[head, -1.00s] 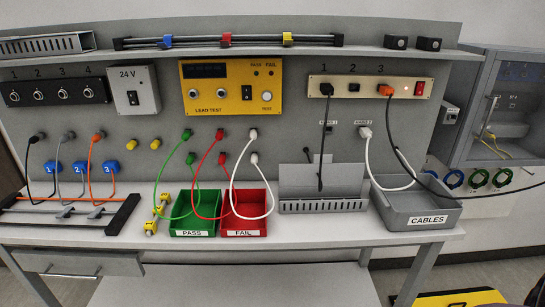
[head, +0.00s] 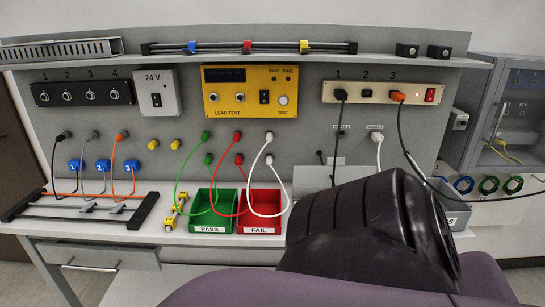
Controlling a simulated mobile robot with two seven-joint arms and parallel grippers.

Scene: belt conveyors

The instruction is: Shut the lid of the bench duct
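The bench duct (head: 312,178) stands on the bench right of the red FAIL bin. Only a light grey upper part, which looks like its raised lid, shows above and left of a dark link of my own arm. The slotted front and the right part are hidden behind that link. A black cable from socket 1 runs down behind the link toward the duct. Neither of my grippers is in view, so I cannot see where they are relative to the lid.
The green PASS bin (head: 213,224) and red FAIL bin (head: 262,226) stand left of the duct. The grey CABLES bin (head: 455,215) is partly hidden at right. A white cable (head: 378,152) hangs from the panel. The rack (head: 90,206) lies at left.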

